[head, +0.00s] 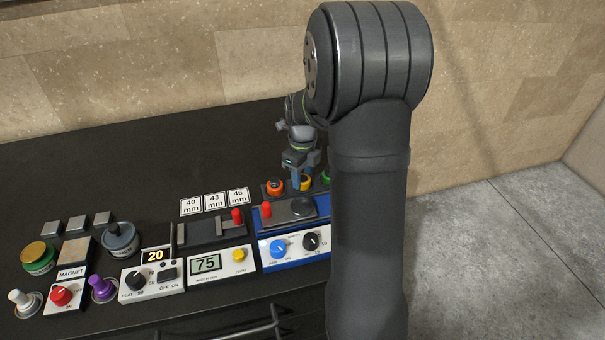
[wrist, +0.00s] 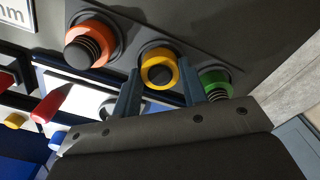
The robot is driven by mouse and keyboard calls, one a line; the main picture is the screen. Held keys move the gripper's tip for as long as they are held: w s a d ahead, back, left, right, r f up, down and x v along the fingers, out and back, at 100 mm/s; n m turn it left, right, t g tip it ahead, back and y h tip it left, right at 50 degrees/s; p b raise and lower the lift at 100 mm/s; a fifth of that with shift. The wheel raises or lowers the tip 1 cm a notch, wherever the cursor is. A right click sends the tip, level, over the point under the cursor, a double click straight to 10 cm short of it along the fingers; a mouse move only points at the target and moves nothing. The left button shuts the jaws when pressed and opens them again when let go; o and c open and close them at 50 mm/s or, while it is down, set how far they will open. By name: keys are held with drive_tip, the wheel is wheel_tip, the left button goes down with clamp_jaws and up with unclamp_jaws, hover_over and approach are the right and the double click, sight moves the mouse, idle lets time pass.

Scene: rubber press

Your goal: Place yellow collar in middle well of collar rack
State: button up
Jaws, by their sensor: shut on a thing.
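The yellow collar (wrist: 146,67) is a ring held between the two fingers of my gripper (wrist: 160,84) in the wrist view. It lies at the middle well of the dark collar rack (wrist: 200,52), between the orange and green collars. Whether it is fully seated or slightly above the well I cannot tell. In the head view my gripper (head: 305,177) points down, with the yellow collar (head: 305,183) at its tips. The orange collar (wrist: 86,47) is at one end well and the green collar (wrist: 215,82) is at the other.
A blue-based machine (head: 293,245) with a red-handled top stands just in front of the rack. To its left are a unit reading 75 (head: 207,264), size cards (head: 214,201) and several knobs. The black bench top (head: 120,180) is clear behind.

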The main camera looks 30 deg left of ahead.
sight(303, 177)
drive_tip(key=o, duration=1.1)
wheel_tip(303, 177, up, 12)
drive_tip(key=shift+r, duration=0.15)
